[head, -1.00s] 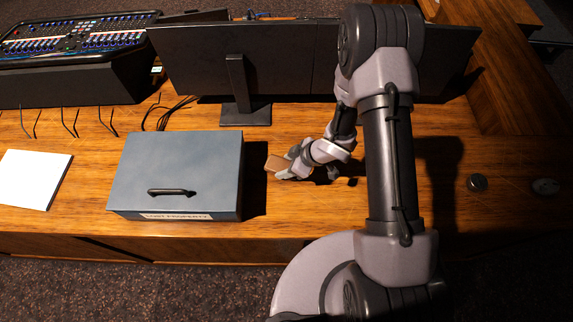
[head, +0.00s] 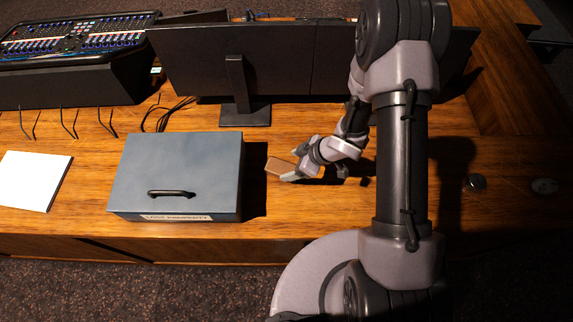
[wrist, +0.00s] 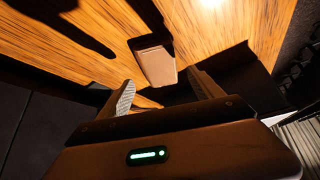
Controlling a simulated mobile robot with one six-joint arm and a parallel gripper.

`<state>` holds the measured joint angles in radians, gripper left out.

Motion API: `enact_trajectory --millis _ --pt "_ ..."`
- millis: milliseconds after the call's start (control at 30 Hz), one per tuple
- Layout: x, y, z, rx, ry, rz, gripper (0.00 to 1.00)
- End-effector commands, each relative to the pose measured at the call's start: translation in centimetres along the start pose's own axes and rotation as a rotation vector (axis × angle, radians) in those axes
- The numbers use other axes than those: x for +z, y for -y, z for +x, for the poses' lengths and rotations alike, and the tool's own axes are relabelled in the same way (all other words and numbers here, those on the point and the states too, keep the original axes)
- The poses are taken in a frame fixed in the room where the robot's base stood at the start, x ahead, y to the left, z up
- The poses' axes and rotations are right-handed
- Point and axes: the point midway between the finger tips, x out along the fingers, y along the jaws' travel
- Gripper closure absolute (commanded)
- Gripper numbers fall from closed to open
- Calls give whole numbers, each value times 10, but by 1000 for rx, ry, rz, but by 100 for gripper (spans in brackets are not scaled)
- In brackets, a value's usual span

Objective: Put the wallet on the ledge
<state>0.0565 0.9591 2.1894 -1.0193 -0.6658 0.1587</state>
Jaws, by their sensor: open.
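The brown wallet (head: 279,166) lies on the wooden desk, just right of the grey-blue box. In the wrist view the wallet (wrist: 157,66) shows ahead of and between my two fingers. My gripper (head: 294,166) is open at the wallet's right side, low over the desk. In the wrist view my gripper (wrist: 162,84) has its fingers spread wide, with nothing held between them. I cannot tell whether a fingertip touches the wallet. A raised wooden ledge (head: 505,75) runs along the right side of the desk.
The grey-blue box (head: 180,160) with a black handle stands left of the wallet. Black monitors (head: 270,60) stand behind. A white paper stack (head: 33,180) lies far left, and a mixing console (head: 70,42) stands behind it.

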Motion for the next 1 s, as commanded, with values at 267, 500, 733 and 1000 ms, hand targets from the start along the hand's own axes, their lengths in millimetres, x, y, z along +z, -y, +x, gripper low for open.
enact_trajectory --millis 267,500,733,1000 --pt "-1 0 -70 2 1 1 24" --pt "-16 -60 -141 252 100 110 24" --pt "-52 -59 -350 741 142 754 24" --pt "-103 102 -404 510 -106 1340 24"
